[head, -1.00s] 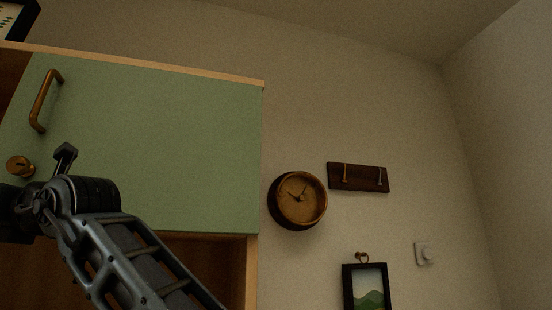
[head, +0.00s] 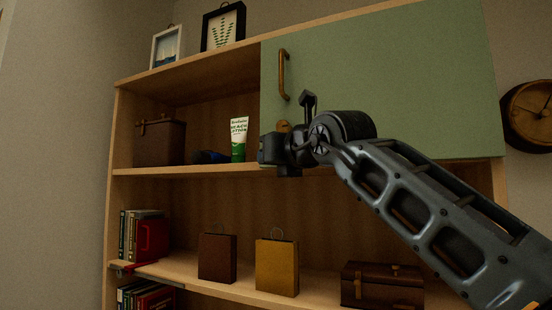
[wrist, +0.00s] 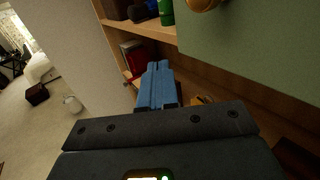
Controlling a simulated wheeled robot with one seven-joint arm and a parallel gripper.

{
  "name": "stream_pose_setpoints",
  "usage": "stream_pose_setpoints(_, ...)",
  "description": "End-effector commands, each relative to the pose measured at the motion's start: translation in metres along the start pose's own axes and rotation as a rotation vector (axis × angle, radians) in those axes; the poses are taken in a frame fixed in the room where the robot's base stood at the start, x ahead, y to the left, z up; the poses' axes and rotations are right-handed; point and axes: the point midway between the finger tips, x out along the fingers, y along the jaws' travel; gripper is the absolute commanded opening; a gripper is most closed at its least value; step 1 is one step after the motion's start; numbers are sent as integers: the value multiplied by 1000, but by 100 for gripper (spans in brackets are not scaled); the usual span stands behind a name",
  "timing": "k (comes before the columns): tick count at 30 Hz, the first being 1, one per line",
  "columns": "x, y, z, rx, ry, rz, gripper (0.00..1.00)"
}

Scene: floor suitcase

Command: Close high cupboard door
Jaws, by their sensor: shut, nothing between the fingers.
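The high cupboard's green door (head: 400,85) covers the right part of the upper compartment. The left part of that compartment stands uncovered. A bronze bar handle (head: 283,75) is near the door's left edge, with a round brass lock (head: 284,126) below it, partly behind my wrist. My gripper (head: 268,150) is in front of the door's lower left corner, apart from the handle. In the wrist view my blue fingers (wrist: 157,82) are together and empty. There the door (wrist: 260,50) is at upper right, and the lock (wrist: 203,4) is at the top edge.
In the uncovered part stand a brown box (head: 160,143), a dark item (head: 210,157) and a green-and-white tube (head: 239,138). Lower shelves hold books (head: 142,236), two bags (head: 276,266) and a brown case (head: 382,285). Frames (head: 222,28) stand on top. A round clock (head: 528,113) hangs right.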

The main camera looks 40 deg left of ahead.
Motion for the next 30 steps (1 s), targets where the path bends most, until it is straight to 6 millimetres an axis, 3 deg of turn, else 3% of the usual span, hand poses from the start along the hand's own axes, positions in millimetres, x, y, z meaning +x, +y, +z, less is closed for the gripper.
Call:
stream_pose_setpoints(18,-47,65,-4,2,3,-1,0)
stream_pose_setpoints(30,-51,71,-7,14,6,4,0)
